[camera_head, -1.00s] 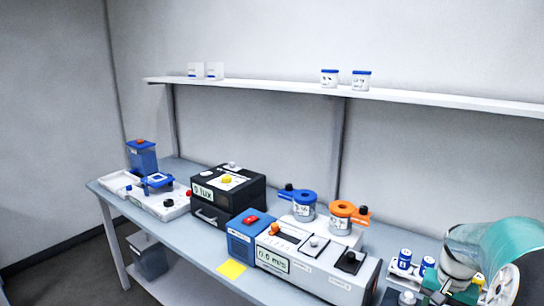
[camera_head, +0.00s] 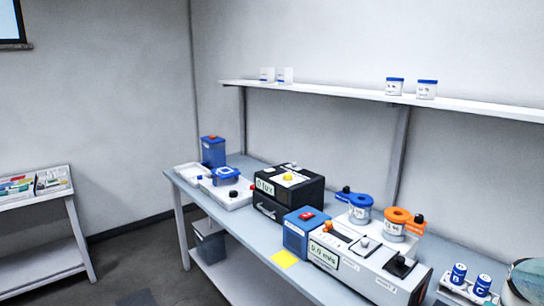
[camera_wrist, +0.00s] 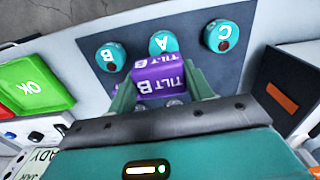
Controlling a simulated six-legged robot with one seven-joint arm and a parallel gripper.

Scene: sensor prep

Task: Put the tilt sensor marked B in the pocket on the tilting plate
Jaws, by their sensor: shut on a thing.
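In the wrist view, my gripper (camera_wrist: 160,92) is shut on a purple block marked TILT B (camera_wrist: 157,74). In the head view, a white unit (camera_head: 233,193) with a blue square piece (camera_head: 226,174) stands at the bench's left end. I cannot make out a pocket there. My gripper is out of this view.
A black lux box (camera_head: 290,190), a blue box (camera_head: 303,232) and a white m/s unit (camera_head: 365,265) line the bench. Blue and orange ringed pots stand behind. Blue-capped cylinders (camera_head: 459,273) stand at right. A green OK panel (camera_wrist: 35,83) is close on the wrist view's left.

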